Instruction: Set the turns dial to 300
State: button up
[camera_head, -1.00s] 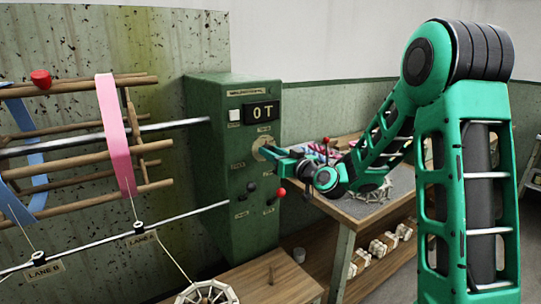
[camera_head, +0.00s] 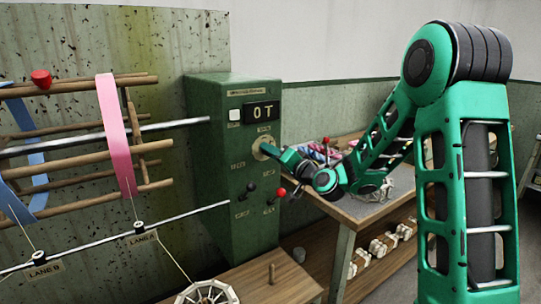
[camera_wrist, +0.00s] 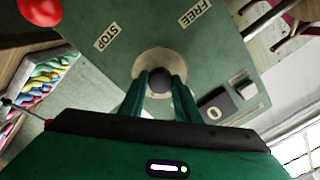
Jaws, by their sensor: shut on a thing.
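The turns dial (camera_wrist: 158,84) is a small dark knob on a round beige plate, on the front of the green control box (camera_head: 240,215). My gripper (camera_wrist: 160,86) has its two fingers on either side of the knob, shut on it. In the head view my gripper (camera_head: 270,150) reaches the box from the right and hides most of the dial. The dial's pointer and scale cannot be made out.
A lever with a black knob (camera_head: 251,187) and one with a red knob (camera_head: 282,192) sit just below my gripper. A reel with a pink skein (camera_head: 115,125) stands at left. A workbench (camera_head: 355,208) stands behind my arm at right.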

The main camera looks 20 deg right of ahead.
jog(key=shift+w+d+m, duration=0.1)
jog(key=shift+d+m, duration=0.2)
jog(key=o, duration=1)
jog(key=shift+o, duration=0.2)
jog(key=shift+a, duration=0.1)
jog(key=v, duration=1)
jog(key=shift+s, duration=0.4)
jog(key=shift+f, duration=0.15)
